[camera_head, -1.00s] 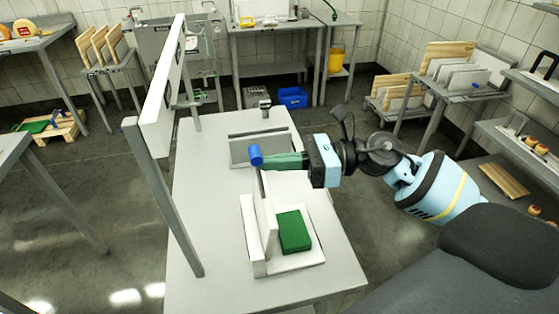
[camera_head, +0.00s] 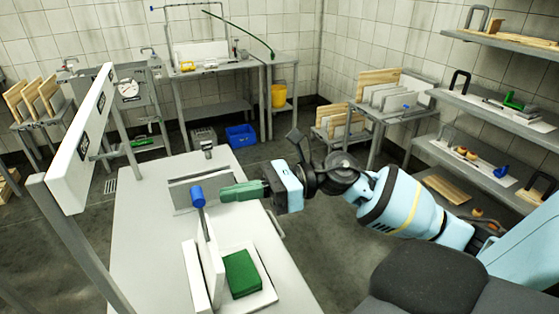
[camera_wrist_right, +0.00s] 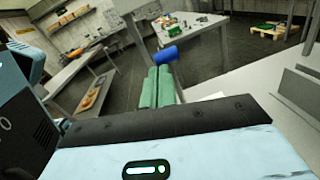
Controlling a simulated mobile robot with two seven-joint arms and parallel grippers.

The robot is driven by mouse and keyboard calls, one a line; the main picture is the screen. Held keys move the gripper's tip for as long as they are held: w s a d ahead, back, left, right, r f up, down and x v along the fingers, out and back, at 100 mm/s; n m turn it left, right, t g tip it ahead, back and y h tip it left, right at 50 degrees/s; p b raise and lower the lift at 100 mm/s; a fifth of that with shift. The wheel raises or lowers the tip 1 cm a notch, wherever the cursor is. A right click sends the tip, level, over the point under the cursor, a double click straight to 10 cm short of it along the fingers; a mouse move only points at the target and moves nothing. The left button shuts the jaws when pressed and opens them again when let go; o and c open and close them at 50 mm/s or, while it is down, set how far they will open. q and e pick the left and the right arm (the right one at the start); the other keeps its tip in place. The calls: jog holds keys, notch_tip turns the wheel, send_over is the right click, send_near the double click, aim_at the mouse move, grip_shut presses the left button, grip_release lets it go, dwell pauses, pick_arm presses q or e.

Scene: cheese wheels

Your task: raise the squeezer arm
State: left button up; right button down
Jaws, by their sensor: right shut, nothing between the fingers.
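The squeezer stands on the white table, with a pale base (camera_head: 262,297) that carries a green block (camera_head: 242,274). Its white squeezer arm (camera_head: 211,262) looks upright beside the block, with a blue handle (camera_head: 197,196) at its top end. My right gripper (camera_head: 222,192) has green fingers, shut and empty, pointing left with the tips a small gap to the right of the handle. In the right wrist view the shut fingers (camera_wrist_right: 159,72) point toward the blue handle (camera_wrist_right: 166,53), which shows just beyond the tips. My left gripper is not in view.
The white table (camera_head: 142,240) has bare room left of the squeezer. A low grey-white panel (camera_head: 182,198) stands behind it, and a white board on posts (camera_head: 85,150) rises at the left. Shelves (camera_head: 490,110) line the right wall.

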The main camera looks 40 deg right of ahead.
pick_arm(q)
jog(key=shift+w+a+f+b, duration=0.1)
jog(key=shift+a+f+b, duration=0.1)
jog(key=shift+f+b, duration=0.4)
pick_arm(e)
jog(key=s+d+r, duration=0.2)
jog(key=d+r, duration=0.2)
jog(key=r, duration=0.2)
jog(key=shift+s+d, duration=0.2)
jog(key=shift+d, duration=0.2)
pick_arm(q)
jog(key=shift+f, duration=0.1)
pick_arm(e)
jog(key=shift+r, duration=0.1)
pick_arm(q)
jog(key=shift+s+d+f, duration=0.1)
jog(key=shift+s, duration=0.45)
